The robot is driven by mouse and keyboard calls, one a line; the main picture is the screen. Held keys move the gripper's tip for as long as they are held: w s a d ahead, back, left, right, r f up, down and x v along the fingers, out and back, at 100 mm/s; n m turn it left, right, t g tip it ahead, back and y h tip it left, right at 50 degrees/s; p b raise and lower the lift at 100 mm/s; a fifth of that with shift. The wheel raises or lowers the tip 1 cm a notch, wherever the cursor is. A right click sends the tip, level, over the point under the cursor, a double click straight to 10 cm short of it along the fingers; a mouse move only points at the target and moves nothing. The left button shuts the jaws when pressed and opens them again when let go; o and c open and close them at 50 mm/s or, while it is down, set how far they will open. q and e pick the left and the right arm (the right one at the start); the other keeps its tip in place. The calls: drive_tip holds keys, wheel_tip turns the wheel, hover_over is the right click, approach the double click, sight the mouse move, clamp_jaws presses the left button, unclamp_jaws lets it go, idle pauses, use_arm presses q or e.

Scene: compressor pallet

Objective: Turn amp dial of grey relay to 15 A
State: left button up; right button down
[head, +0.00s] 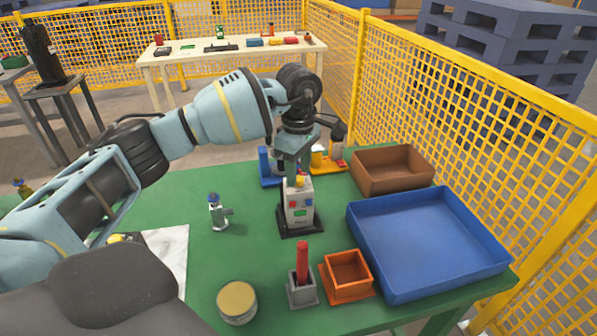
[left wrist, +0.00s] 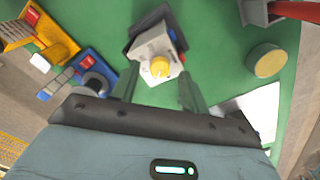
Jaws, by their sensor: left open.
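The grey relay (head: 298,213) stands upright on a dark base on the green table, with red and blue buttons and a green label on its front. A yellow dial (left wrist: 160,67) sits on its top face; in the head view it is partly covered by the gripper. My left gripper (left wrist: 158,88) is open above the relay. In the left wrist view its fingers are on either side of the dial's line, with gaps at both sides. Contact with the dial cannot be told. The amp scale is too small to read. My right gripper is not in view.
A blue tray (head: 430,283), a brown bin (head: 392,183) and an orange box (head: 347,289) stand to the right. A red-handled tool (head: 302,262) sits in a grey holder in front. A round tin (head: 237,300) and a small grey fitting (head: 219,216) are left. Yellow fence (head: 450,110) bounds the right.

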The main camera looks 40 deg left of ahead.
sight(298, 178)
use_arm(q)
drive_tip(key=shift+f, duration=0.65)
clamp_jaws()
drive_tip(key=shift+m, duration=0.5)
unclamp_jaws()
drive_tip(key=shift+r, duration=3.9)
